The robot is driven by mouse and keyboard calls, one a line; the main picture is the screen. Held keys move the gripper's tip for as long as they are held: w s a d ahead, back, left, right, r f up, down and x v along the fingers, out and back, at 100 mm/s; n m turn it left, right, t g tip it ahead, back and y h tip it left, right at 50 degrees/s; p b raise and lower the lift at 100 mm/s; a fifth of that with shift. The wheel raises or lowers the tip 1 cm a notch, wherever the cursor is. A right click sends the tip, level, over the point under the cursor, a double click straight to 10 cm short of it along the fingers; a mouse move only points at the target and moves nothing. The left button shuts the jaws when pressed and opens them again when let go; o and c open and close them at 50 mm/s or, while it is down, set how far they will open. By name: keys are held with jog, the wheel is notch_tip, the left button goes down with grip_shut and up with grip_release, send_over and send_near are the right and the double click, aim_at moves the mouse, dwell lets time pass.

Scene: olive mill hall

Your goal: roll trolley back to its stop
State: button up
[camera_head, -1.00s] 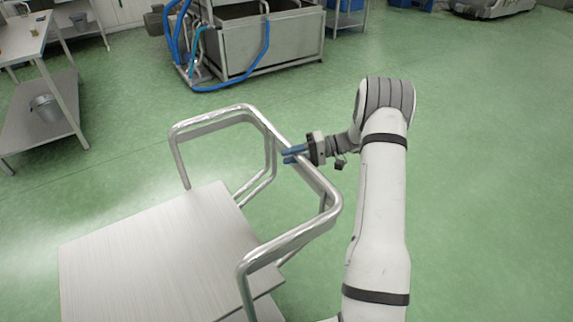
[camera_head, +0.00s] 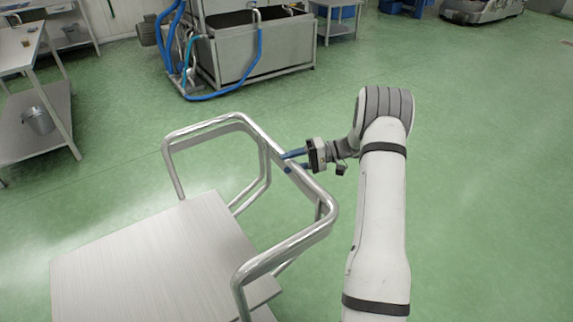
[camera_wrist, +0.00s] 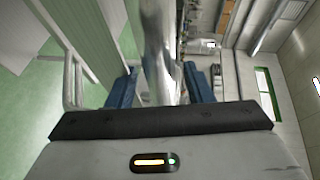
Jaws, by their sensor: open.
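The trolley is a bare metal platform (camera_head: 150,262) with a bent tubular steel handle (camera_head: 310,198) on its right side, in the head view. My gripper (camera_head: 290,161) is at the middle of the handle's upper bar, with its blue fingers spread around the bar. In the wrist view, the shiny handle bar (camera_wrist: 159,60) runs between the two open blue fingers (camera_wrist: 157,88). Whether a finger touches the bar cannot be told. The trolley's wheels are hidden, and no stop can be made out.
A metal tank (camera_head: 258,50) with blue hoses stands at the back. A steel table (camera_head: 20,55) with a bucket (camera_head: 40,120) on its lower shelf is at the left. A grey machine (camera_head: 480,10) is at the far right back. The green floor to the right is clear.

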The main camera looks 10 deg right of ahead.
jog(key=d+r+b, duration=0.1)
jog(key=d, duration=0.5)
jog(key=shift+s+d, duration=0.15)
jog(key=shift+r, duration=0.15)
